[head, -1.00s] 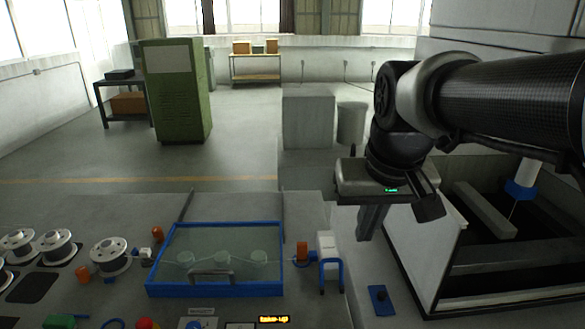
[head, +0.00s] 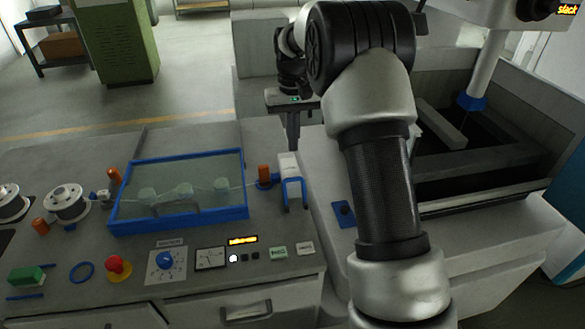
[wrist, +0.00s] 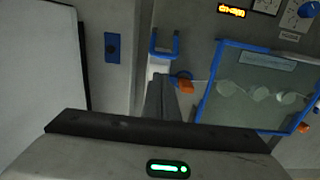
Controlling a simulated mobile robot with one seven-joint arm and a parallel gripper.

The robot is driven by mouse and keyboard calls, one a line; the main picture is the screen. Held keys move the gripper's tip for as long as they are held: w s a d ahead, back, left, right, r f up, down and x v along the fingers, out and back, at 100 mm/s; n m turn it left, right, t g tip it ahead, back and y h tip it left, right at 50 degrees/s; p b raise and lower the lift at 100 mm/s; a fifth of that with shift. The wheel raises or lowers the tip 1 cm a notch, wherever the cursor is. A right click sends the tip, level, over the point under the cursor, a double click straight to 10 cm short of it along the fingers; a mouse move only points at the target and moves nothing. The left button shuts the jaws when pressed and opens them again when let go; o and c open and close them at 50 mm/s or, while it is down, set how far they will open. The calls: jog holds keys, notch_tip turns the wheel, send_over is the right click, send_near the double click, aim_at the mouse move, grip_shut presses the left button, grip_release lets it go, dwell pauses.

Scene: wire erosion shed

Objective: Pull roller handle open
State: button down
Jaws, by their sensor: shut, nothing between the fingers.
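The cover also shows in the wrist view (wrist: 209,99), as does the bracket (wrist: 176,44). My gripper (head: 293,135) is shut and empty, behind and above the block, apart from the handle. In the wrist view its fingers (wrist: 160,95) point toward the bracket.
A red button (head: 117,266), a dial panel (head: 172,263) and a lit display (head: 243,240) are in front of the cover. White spools (head: 67,201) stand to its left. An open dark tank (head: 470,165) is at right, beyond my arm.

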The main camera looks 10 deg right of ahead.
notch_tip(320, 180, down, 10)
jog(key=shift+s+r, duration=0.1)
jog(key=shift+s, duration=0.05)
dwell(0.5)
dwell(0.3)
